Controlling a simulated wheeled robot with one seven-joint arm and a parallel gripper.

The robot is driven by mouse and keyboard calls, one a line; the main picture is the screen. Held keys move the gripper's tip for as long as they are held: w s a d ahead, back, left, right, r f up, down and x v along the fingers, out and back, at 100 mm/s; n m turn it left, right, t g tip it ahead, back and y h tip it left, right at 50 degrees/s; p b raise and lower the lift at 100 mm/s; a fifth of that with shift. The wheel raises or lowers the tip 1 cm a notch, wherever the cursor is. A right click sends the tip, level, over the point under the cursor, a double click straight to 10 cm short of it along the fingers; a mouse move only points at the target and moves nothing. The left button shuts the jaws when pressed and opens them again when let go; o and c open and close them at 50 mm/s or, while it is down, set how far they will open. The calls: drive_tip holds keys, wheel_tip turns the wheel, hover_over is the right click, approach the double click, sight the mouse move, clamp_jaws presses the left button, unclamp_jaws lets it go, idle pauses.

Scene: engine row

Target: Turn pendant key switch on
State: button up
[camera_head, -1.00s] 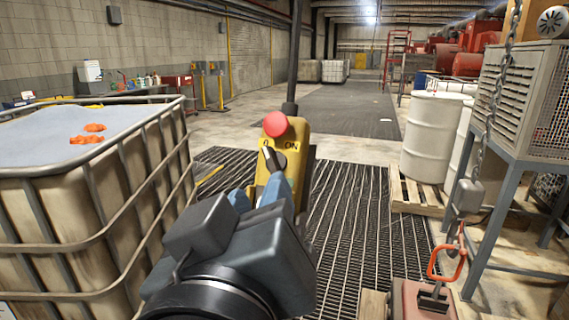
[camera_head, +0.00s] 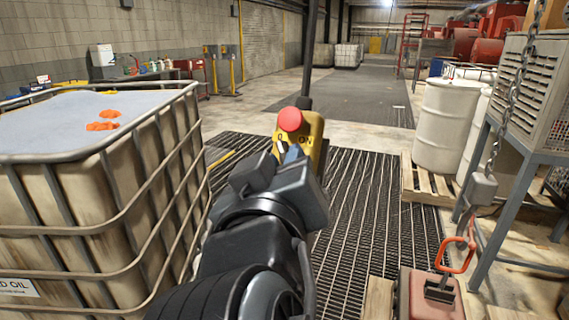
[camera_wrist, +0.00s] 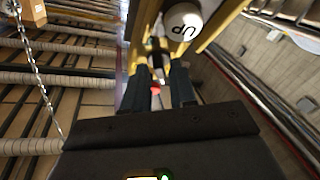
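The yellow pendant (camera_head: 313,127) hangs from a dark cable, with a red button (camera_head: 290,119) at its top and the marks 0 and ON below. The key switch lies under these marks, mostly hidden behind my gripper (camera_head: 289,153), so I cannot tell its setting. In the wrist view my gripper (camera_wrist: 159,92) has two dark fingers with a gap between them. A dark part, perhaps the key (camera_wrist: 157,48), shows in line with that gap just past the tips. I cannot tell if they touch it. A white UP button (camera_wrist: 183,22) shows on the pendant.
A caged liquid tank (camera_head: 135,150) stands close on the left. White drums (camera_head: 444,130) on a pallet and a grey stand (camera_head: 508,150) with a hanging chain are on the right. A red box with an orange shackle (camera_head: 452,258) is at lower right. The grating beyond is clear.

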clamp_jaws()
drive_tip(key=shift+f+m+b, duration=0.15)
drive_tip(key=shift+m+b, duration=0.15)
drive_tip(key=shift+b, duration=0.2)
drive_tip(key=shift+a+f+m+h+b, duration=0.15)
drive_tip(key=shift+m+h+b, duration=0.4)
drive_tip(key=shift+b, duration=0.3)
drive_tip(key=m+b, duration=0.1)
drive_tip(key=b, duration=0.1)
drive_tip(key=m+h+b, duration=0.1)
drive_tip(key=m+b, duration=0.1)
drive_tip(key=shift+a+f+h, duration=0.15)
drive_tip(key=shift+h, duration=0.1)
drive_tip(key=m+h+b, duration=0.1)
drive_tip(key=m+b, duration=0.2)
drive_tip(key=m+g+h+b, duration=0.1)
drive_tip(key=m+h+b, duration=0.1)
drive_tip(key=m+b, duration=0.1)
drive_tip(key=shift+w+a+m+b, duration=0.1)
drive_tip(key=shift+a+m+b, duration=0.15)
drive_tip(key=shift+b, duration=0.1)
drive_tip(key=m+h+b, duration=0.1)
drive_tip(key=m+g+b, duration=0.1)
drive_tip(key=m, duration=0.1)
drive_tip(key=m+g+h+b, duration=0.1)
drive_tip(key=m+b, duration=0.1)
drive_tip(key=shift+w+a+r+h, duration=0.1)
drive_tip(key=shift+r+h, duration=0.2)
drive_tip(key=shift+r, duration=0.15)
